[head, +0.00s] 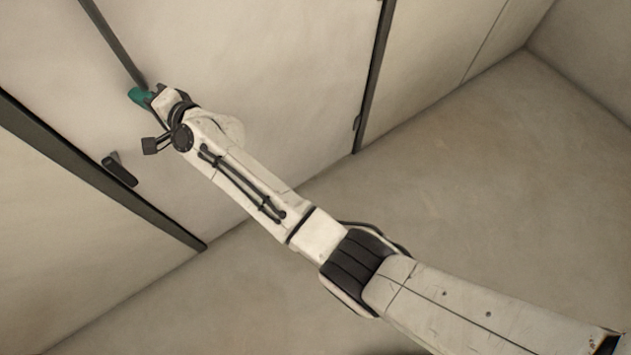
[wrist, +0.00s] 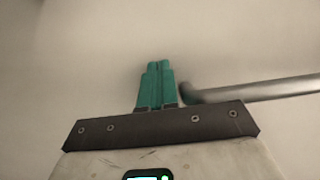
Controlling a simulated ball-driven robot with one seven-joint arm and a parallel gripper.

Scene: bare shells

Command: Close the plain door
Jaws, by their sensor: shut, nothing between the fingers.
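The plain door (head: 290,60) is a pale, smooth panel between two dark upright frame strips in the head view. It looks about in line with the wall; I cannot tell whether a small gap is left. A long grey bar (head: 113,42) runs along its face, and a short dark handle (head: 120,169) sits near the left strip. My gripper (head: 139,96) has teal fingers, held together and empty, by the lower end of the bar. In the wrist view the fingers (wrist: 157,68) point at the pale surface, just left of the bar's bent end (wrist: 190,92). I cannot tell whether they touch it.
The left frame strip (head: 100,178) and right frame strip (head: 374,75) reach down to the floor. Pale wall (head: 455,50) continues to the right, up to a corner. The floor (head: 480,170) right of my arm is bare and clear.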

